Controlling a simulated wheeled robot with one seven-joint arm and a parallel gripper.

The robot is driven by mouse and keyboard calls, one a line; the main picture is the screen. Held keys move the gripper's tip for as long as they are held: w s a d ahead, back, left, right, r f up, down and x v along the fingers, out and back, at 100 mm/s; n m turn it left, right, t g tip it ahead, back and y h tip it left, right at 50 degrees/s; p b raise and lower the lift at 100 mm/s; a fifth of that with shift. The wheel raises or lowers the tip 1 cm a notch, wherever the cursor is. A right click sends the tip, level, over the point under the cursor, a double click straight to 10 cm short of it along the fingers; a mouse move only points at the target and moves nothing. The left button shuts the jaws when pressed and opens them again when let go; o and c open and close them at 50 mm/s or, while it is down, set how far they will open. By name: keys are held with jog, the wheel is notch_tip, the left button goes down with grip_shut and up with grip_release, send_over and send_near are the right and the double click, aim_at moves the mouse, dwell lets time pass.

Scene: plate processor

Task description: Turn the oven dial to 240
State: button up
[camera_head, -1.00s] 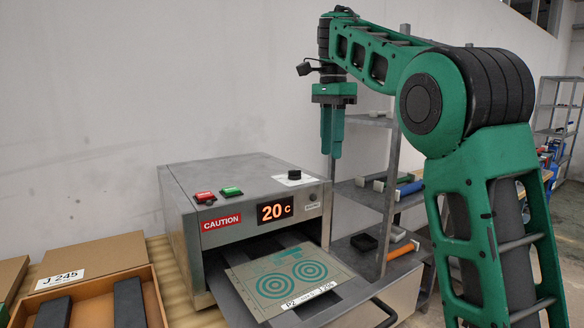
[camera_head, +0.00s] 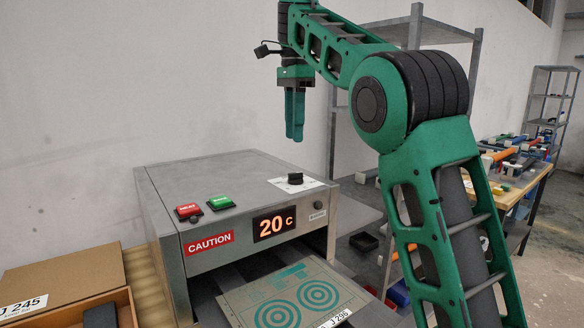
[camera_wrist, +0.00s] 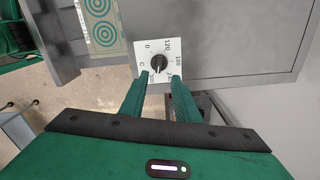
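The oven (camera_head: 215,160) is a grey metal box with a display (camera_head: 273,223) that reads 20 C. Its dial (camera_head: 295,178) is a small black knob on a white scale plate on the oven's top, near the front right. In the wrist view, the dial (camera_wrist: 158,63) lies just beyond and between the fingertips, with 0, 120 and 180 legible around it; the left finger and right finger partly cover the lower marks. I cannot tell where the knob points. My gripper (camera_head: 294,138) hangs fingers down above the dial, apart from it. It is open and empty, as the wrist view (camera_wrist: 158,82) shows.
A red button (camera_head: 187,211) and a green button (camera_head: 221,202) sit on the oven's top left. A plate with target circles (camera_head: 297,300) lies in front of the oven opening. A wooden box (camera_head: 75,305) stands at left and a shelf (camera_head: 411,30) behind my arm.

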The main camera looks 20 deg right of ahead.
aim_at(296, 178)
notch_tip(296, 178, down, 10)
jog(key=shift+d+f, duration=0.1)
jog(key=shift+d, duration=0.05)
dwell(0.3)
grip_shut()
